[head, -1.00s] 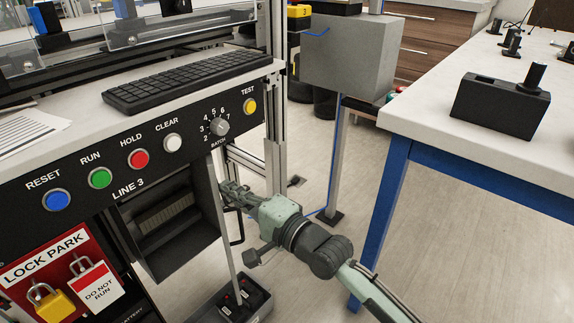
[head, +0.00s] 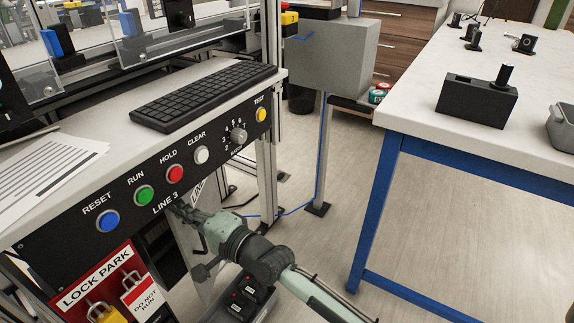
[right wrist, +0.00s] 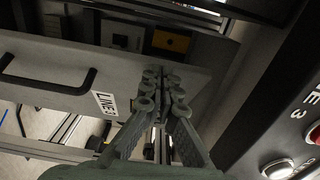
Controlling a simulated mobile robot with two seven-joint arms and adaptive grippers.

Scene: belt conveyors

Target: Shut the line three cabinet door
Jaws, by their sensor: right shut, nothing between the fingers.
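The line three cabinet door (head: 187,239) is a light grey panel below the LINE 3 button panel. It stands partly open, with the dark cabinet interior (head: 158,245) showing to its left. In the right wrist view the door (right wrist: 60,62) shows its black bar handle (right wrist: 45,86) and LINE 3 label (right wrist: 104,103). My right gripper (head: 182,210) is shut and empty at the upper part of the door. In the right wrist view its fingertips (right wrist: 163,78) overlap the door near its end; contact is unclear. My left gripper is out of view.
The button panel (head: 225,163) overhangs the door, with a keyboard (head: 200,95) on the ledge above. A red lock park board (head: 100,280) hangs at left. A black pedal box (head: 245,298) stands on the floor below. A blue-legged table (head: 375,215) is at right.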

